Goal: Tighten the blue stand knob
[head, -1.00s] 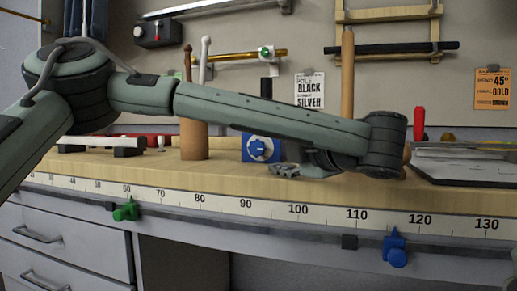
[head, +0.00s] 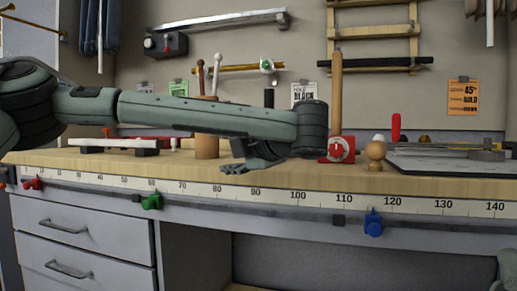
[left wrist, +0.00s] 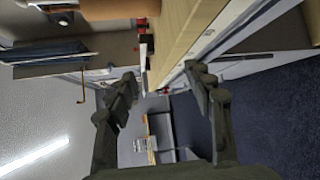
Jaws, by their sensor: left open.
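The blue stand does not show now in the head view. A short black post (head: 269,97) rises behind my left forearm, where the blue stand's block with its dial knob is covered. My left gripper (head: 240,167) is low over the table's front part, left of the wrist, with its fingers pointing left. In the left wrist view my left gripper (left wrist: 160,78) has its two fingers spread apart with nothing between them. I cannot make out the blue knob in that view.
A red stand (head: 338,149) with a dial stands right of my wrist, beside a wooden knob (head: 375,155). A wooden cup (head: 207,147) with sticks is behind my forearm. Blue (head: 373,223) and green (head: 151,201) clamps sit on the front rail. The table (head: 440,184) is clear at front.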

